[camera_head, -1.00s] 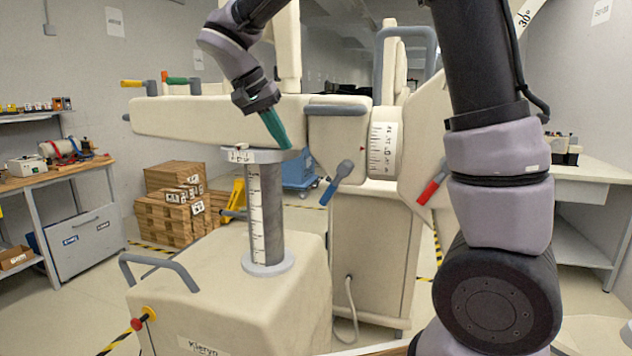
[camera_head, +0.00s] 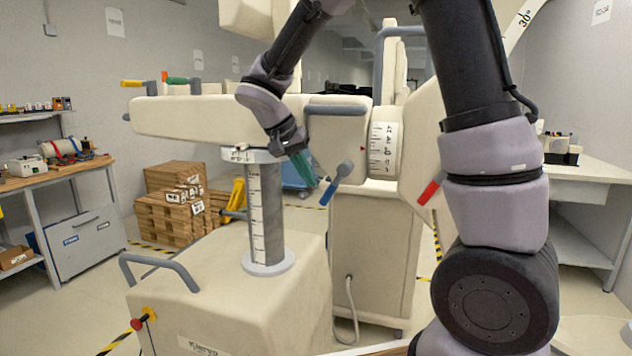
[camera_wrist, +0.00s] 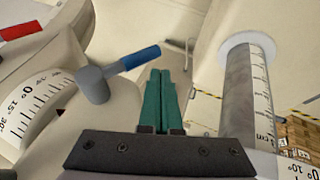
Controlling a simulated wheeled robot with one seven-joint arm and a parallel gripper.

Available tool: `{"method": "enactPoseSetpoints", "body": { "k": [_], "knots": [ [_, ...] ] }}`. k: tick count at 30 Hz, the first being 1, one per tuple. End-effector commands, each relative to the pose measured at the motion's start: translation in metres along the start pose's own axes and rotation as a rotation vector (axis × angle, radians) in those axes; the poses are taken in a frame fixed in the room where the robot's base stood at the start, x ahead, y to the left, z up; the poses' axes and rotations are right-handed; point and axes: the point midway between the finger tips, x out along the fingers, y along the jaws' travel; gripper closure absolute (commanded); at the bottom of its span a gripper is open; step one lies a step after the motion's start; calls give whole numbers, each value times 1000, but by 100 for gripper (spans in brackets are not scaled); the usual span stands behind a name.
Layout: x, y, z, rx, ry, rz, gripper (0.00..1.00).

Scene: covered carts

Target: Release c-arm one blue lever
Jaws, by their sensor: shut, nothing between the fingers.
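The blue lever (camera_head: 328,191) hangs slanting down to the left from its grey pivot on the c-arm's side, next to the angle scale. It also shows in the wrist view (camera_wrist: 138,58), left of the fingers and beyond their tips. My gripper (camera_head: 306,178) has green fingers pressed together, with nothing between them. In the wrist view the fingers (camera_wrist: 161,76) point up the picture. In the head view the fingertips are just left of the lever; a small gap seems to remain, and the depth is hard to tell.
The c-arm's grey column (camera_head: 262,215) stands left of my gripper on the cream base (camera_head: 230,295). A red lever (camera_head: 431,188) is to the right, and yellow (camera_head: 132,83) and green (camera_head: 177,80) levers are at the far left. A grey handle (camera_head: 160,264) rises from the base.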

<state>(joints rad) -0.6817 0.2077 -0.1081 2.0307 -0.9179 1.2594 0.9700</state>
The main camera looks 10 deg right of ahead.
Motion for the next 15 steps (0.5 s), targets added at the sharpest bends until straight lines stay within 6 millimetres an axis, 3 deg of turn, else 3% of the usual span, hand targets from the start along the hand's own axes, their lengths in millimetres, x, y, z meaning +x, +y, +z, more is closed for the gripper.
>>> {"method": "enactPoseSetpoints", "body": {
  "k": [6,15],
  "knots": [
    [14,13,3,0,0,-1,100],
    [16,15,3,0,0,-1,100]
  ]
}}
